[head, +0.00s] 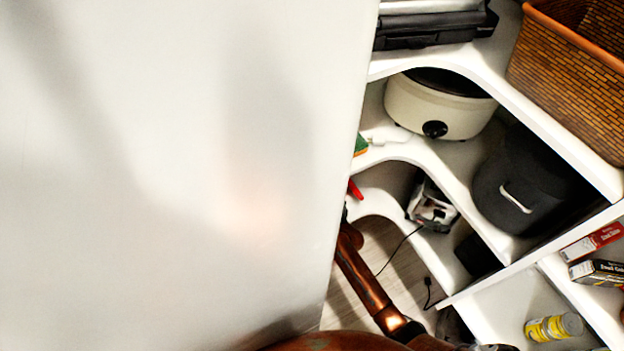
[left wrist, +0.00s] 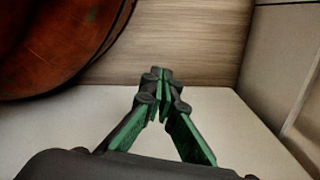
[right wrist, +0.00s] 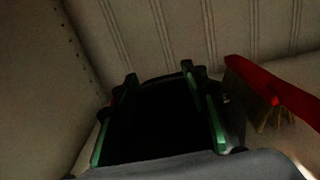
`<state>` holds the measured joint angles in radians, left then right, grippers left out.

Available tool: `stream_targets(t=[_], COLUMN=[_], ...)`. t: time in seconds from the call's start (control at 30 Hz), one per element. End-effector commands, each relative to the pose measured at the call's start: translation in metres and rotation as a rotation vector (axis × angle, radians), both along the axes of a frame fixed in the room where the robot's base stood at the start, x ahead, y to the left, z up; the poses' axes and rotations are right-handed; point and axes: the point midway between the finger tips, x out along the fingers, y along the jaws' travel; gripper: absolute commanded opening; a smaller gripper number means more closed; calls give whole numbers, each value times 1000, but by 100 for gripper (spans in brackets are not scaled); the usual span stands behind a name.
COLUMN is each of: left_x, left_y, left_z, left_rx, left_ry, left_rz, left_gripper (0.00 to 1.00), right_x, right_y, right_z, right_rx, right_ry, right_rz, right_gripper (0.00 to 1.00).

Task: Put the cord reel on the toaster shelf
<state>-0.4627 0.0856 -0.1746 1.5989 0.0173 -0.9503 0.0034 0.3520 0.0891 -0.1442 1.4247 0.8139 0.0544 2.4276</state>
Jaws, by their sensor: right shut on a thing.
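The silver-and-dark toaster (head: 432,207) sits on a low white curved shelf (head: 378,187) in the head view, its black cord hanging over the edge. My right arm reaches toward the left end of this shelf. In the head view its gripper is hidden behind the large white panel. In the right wrist view my right gripper (right wrist: 160,78) is shut on a black, bulky thing (right wrist: 160,118), which appears to be the cord reel; its details are too dark to tell. My left gripper (left wrist: 160,74) is shut and empty, fingertips together, above a pale surface.
The white panel (head: 180,170) blocks the head view's left side. A cream slow cooker (head: 438,104) and dark pot (head: 530,185) fill the shelf above. A wicker basket (head: 575,75) is higher up.

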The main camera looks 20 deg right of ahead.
Motion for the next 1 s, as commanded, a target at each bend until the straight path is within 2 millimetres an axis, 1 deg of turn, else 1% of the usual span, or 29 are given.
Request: stream_targets(t=[0.1, 0.3, 0.77, 0.8, 1.0], left_x=[7, 15, 17, 17, 18], left_y=[-6, -10, -11, -11, -11], left_z=[12, 27, 31, 32, 32], left_rx=[-7, -11, -13, -13, -13], left_ry=[0, 0, 1, -1, -2], left_rz=[-1, -1, -1, -1, -1], left_gripper=[0, 0, 0, 0, 0], right_x=[2, 2, 2, 0, 0], right_y=[0, 0, 0, 0, 0], right_z=[-9, -15, -17, -22, -22], right_rx=[-1, 2, 1, 0, 0], right_ry=[-7, -9, -10, 0, 0], right_rz=[-1, -1, -1, 0, 0], right_gripper=[0, 0, 0, 42, 56])
